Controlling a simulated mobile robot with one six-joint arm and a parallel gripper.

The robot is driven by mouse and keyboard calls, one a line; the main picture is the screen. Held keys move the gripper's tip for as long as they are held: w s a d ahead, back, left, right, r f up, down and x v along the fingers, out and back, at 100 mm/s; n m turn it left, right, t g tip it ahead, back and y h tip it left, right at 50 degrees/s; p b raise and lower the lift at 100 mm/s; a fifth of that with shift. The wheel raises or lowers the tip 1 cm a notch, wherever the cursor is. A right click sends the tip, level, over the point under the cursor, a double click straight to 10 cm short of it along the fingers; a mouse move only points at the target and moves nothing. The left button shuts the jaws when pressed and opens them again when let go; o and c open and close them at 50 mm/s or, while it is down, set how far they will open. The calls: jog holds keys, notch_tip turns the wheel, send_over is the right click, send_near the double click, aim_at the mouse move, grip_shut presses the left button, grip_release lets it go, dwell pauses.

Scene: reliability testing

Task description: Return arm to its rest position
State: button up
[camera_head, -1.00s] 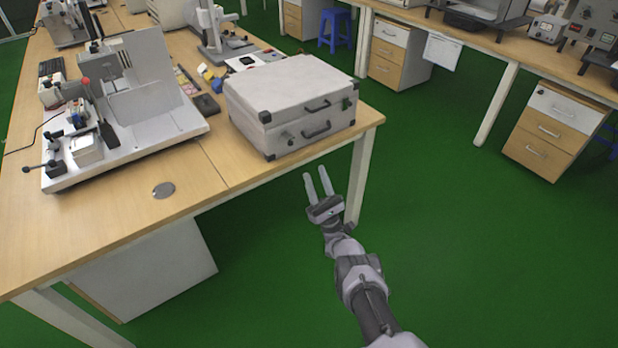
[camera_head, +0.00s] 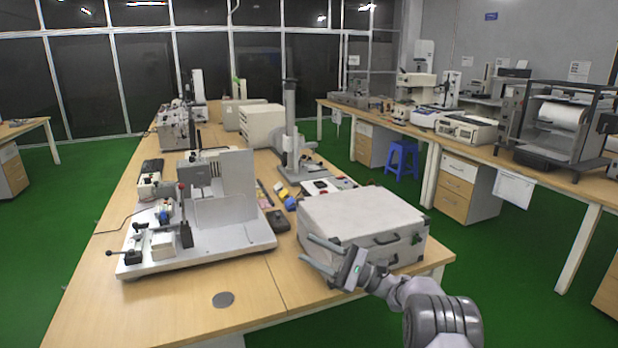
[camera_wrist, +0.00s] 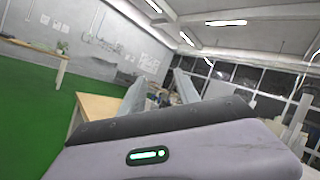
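My gripper (camera_head: 318,256) is in front of the near left side of the grey case in the head view, with its two fingers spread apart and nothing between them. My arm comes in from the lower right. In the wrist view my gripper (camera_wrist: 162,92) also shows two separated fingers, with the room beyond them. I cannot tell whether the fingers touch the case.
The grey case (camera_head: 360,212) lies near the right edge of the wooden table (camera_head: 190,310). A test machine (camera_head: 215,215) stands to its left. A second bench (camera_head: 500,160) with instruments runs along the right. A blue stool (camera_head: 402,158) stands between. Green floor (camera_head: 480,255) is open at right.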

jog(key=s+a+r+n+g+h, duration=0.3)
jog(key=s+r+h, duration=0.15)
jog(key=s, duration=0.45)
jog(key=s+a+r+n+g+h, duration=0.25)
jog(key=s+r+h, duration=0.2)
jog(key=s, duration=0.45)
jog(key=s+d+f+n+t+h, duration=0.2)
jog(key=s+d+h, duration=0.3)
jog(key=s, duration=0.7)
jog(key=s+d+f+n+t+h, duration=0.2)
jog(key=s+d+h, duration=0.3)
jog(key=s+d, duration=0.3)
jog(key=s+f+t, duration=0.1)
jog(key=s, duration=0.3)
jog(key=shift+s+f+h, duration=0.15)
jog(key=shift+s+h, duration=0.05)
jog(key=shift+h, duration=0.1)
jog(key=shift+d, duration=0.1)
